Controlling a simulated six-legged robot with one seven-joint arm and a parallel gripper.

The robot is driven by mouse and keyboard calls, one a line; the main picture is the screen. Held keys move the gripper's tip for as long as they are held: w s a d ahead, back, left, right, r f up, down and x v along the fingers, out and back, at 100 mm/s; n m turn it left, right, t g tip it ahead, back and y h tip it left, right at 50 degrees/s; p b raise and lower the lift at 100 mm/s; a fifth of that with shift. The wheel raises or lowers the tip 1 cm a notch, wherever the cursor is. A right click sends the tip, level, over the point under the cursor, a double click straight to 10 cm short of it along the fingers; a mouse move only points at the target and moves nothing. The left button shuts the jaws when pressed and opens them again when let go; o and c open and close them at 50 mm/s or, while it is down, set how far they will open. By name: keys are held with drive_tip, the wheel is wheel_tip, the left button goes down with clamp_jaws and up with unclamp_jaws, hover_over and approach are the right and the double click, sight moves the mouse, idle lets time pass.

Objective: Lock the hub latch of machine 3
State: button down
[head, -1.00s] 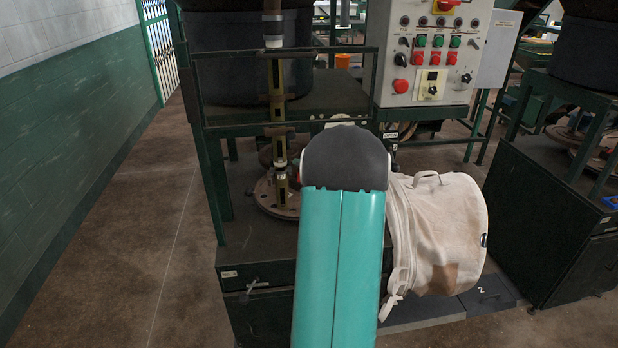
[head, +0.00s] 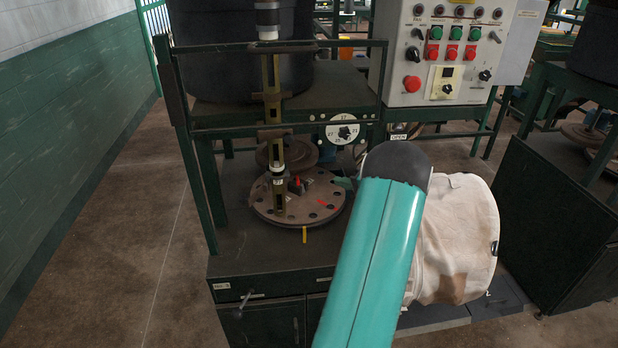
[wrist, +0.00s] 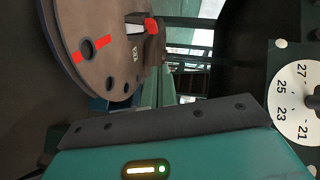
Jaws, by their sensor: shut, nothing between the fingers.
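The hub is a round brown plate with holes (head: 262,205) on the dark machine at centre; it also shows in the wrist view (wrist: 95,62). A red-ended hub latch (head: 297,185) sits near the plate's middle, and its red end shows in the wrist view (wrist: 151,25). A red mark (head: 325,203) lies on the plate, apart from the latch's red end. I cannot tell whether the latch is locked. My gripper (head: 345,183) is shut and empty, beside the plate's right edge, largely hidden behind my teal arm.
An upright slotted brass bar (head: 272,90) and dark frame rails stand before the hub. A numbered white dial (head: 342,130) is behind it. A control panel (head: 440,55) is at upper right. The left floor is clear.

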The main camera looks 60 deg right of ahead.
drive_tip(key=shift+w+d+f, duration=0.2)
drive_tip(key=shift+d+f, duration=0.5)
drive_tip(key=shift+d, duration=0.05)
approach(298, 179)
drive_tip(key=w+d, duration=0.1)
drive_tip(key=d, duration=0.2)
drive_tip(key=w+d, duration=0.1)
drive_tip(key=shift+w+d+f, duration=0.15)
drive_tip(key=shift+w+f, duration=0.15)
drive_tip(key=shift+f, duration=0.05)
drive_tip(key=w+a, duration=0.1)
drive_tip(key=w+a+f, duration=0.1)
drive_tip(key=w, duration=0.1)
drive_tip(key=shift+w+a+f, duration=0.1)
drive_tip(key=shift+w+a, duration=0.05)
drive_tip(key=shift+w+a, duration=0.15)
drive_tip(key=shift+w, duration=0.05)
